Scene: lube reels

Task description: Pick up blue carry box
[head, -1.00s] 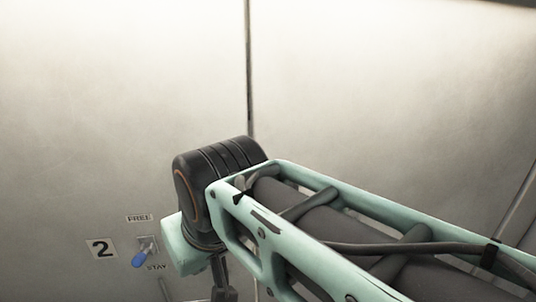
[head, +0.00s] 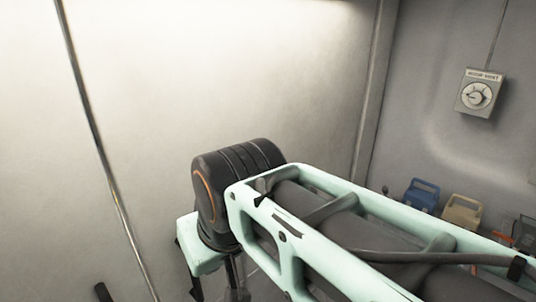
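A blue carry box (head: 422,194) with a handle on top stands at the right of the head view, by the grey wall. My arm crosses in front of its lower part, so its base is hidden. My gripper (head: 232,285) hangs below the end of my arm at the bottom centre, well to the left of the blue box in the picture. Only part of it shows, cut by the lower edge, and its finger opening cannot be made out.
A tan carry box (head: 462,211) stands just right of the blue one. Small orange and dark items (head: 505,240) lie further right, partly hidden by my arm. A grey dial box (head: 478,93) hangs on the wall above. Pale wall panels (head: 230,90) fill the left.

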